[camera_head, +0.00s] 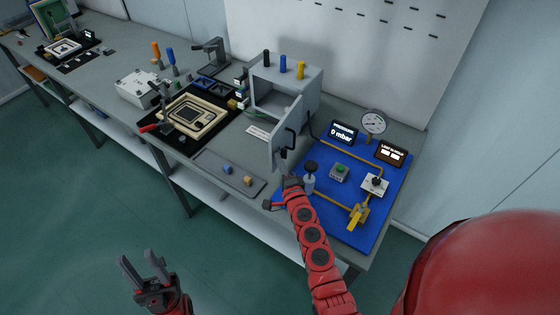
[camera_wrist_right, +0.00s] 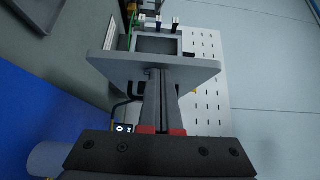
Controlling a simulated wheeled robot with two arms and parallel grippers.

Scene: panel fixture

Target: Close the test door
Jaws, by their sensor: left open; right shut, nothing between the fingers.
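The grey test box (camera_head: 308,92) stands at the back of the bench with its front opening showing. Its test door (camera_head: 284,125) stands open, swung out toward the front of the bench, with a dark handle (camera_head: 290,139) on its right face. My right gripper (camera_head: 283,157) is shut and empty at the door's lower front part. In the right wrist view the closed fingers (camera_wrist_right: 160,98) reach toward the grey door panel (camera_wrist_right: 112,67); whether they touch it I cannot tell. My left gripper (camera_head: 142,262) is open and empty, over the floor in front of the bench.
A blue panel (camera_head: 335,208) with a gauge (camera_head: 373,122), displays, yellow pipes and valves lies right of the door. A white pegboard wall (camera_head: 340,50) stands behind.

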